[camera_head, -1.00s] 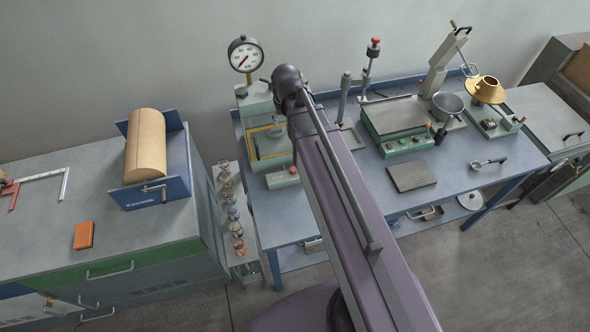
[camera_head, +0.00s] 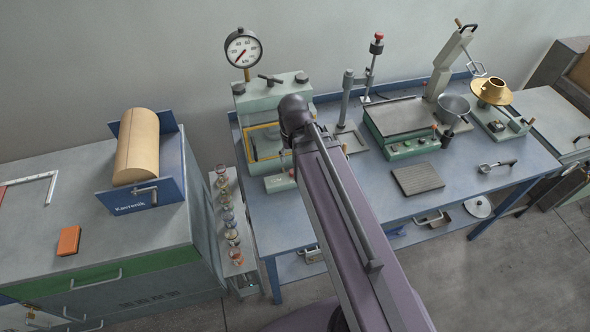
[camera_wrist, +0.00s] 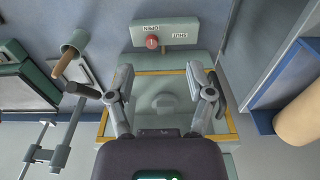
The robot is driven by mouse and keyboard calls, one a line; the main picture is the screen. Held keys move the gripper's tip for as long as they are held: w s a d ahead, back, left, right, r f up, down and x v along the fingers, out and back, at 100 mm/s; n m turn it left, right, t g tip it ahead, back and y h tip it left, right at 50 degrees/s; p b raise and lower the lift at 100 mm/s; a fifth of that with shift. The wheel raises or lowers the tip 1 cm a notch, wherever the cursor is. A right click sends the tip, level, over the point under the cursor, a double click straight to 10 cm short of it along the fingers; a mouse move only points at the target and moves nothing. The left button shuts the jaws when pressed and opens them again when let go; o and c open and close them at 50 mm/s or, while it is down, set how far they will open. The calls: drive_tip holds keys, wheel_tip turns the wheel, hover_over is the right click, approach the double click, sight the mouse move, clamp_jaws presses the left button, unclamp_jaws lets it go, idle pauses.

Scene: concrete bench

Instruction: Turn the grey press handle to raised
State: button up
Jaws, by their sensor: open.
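The grey press (camera_head: 446,62) is a tall leaning column at the back right of the bench in the head view. My gripper (camera_wrist: 160,76) is open and empty in the wrist view. It is in front of a green press with a yellow-framed window (camera_wrist: 168,101), which also shows in the head view (camera_head: 241,103). A dark T-shaped handle (camera_head: 270,79) is on its top. My arm hides the gripper in the head view.
A block with a red knob (camera_wrist: 152,42) and OPEN and SHUT labels is beyond the fingers. A wooden handle (camera_wrist: 62,65) is left of them. A pressure gauge (camera_head: 243,48), a stand with a red knob (camera_head: 376,47) and a flat-topped scale (camera_head: 402,117) crowd the bench.

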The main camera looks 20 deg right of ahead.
drive_tip(key=shift+s+f+g+b, duration=0.3)
drive_tip(key=shift+s+f+b, duration=0.45)
drive_tip(key=shift+s+f, duration=0.35)
drive_tip(key=shift+c, duration=0.2)
